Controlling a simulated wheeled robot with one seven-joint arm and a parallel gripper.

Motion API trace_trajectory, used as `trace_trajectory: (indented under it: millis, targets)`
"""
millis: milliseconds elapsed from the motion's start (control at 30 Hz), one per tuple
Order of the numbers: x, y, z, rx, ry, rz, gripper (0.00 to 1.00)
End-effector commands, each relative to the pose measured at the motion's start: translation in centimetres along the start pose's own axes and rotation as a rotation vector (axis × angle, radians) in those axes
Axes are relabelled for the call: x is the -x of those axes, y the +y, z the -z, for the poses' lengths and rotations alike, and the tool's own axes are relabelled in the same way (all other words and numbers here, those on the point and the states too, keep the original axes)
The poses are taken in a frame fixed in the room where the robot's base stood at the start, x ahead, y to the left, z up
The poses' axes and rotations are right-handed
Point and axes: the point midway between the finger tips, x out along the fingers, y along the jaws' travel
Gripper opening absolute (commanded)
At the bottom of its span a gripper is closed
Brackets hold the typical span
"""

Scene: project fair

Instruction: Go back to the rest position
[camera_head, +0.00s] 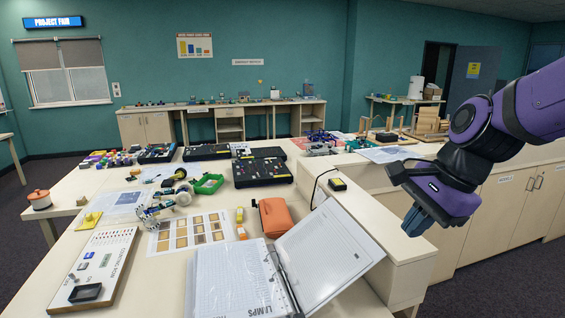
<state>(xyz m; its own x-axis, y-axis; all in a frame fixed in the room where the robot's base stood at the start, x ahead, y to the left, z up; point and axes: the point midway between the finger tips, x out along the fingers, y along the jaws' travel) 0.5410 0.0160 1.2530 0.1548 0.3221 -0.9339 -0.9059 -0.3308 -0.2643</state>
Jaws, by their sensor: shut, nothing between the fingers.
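My gripper (420,221) is at the right of the view, at the end of my purple and black arm. It points down and is shut and empty. It hangs in the air near the right end of the raised ledge (388,238) and seems clear of it, though the exact gap is hard to tell. The blue-grey fingers are together.
The near table holds an open binder (233,281), an orange pouch (275,216), a slanted board (92,268), a green frame (208,184) and black cases (262,172). Cabinets (515,205) stand behind my arm. Dark floor (480,290) is free at the lower right.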

Motion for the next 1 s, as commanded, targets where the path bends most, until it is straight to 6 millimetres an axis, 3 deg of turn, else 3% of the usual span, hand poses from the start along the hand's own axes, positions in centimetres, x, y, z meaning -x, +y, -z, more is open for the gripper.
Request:
trace_trajectory:
  millis: [300, 600, 800, 1000]
  targets:
    - [5.9, 5.2, 0.9, 0.612, 0.192, 0.038, 0.00]
    - [9.6, 9.8, 1.4, 1.093, 0.395, -0.049, 0.00]
    - [10.3, 11.1, 1.5, 1.228, 0.452, -0.099, 0.00]
    - [10.4, 11.2, 1.6, 1.237, 0.455, -0.103, 0.00]
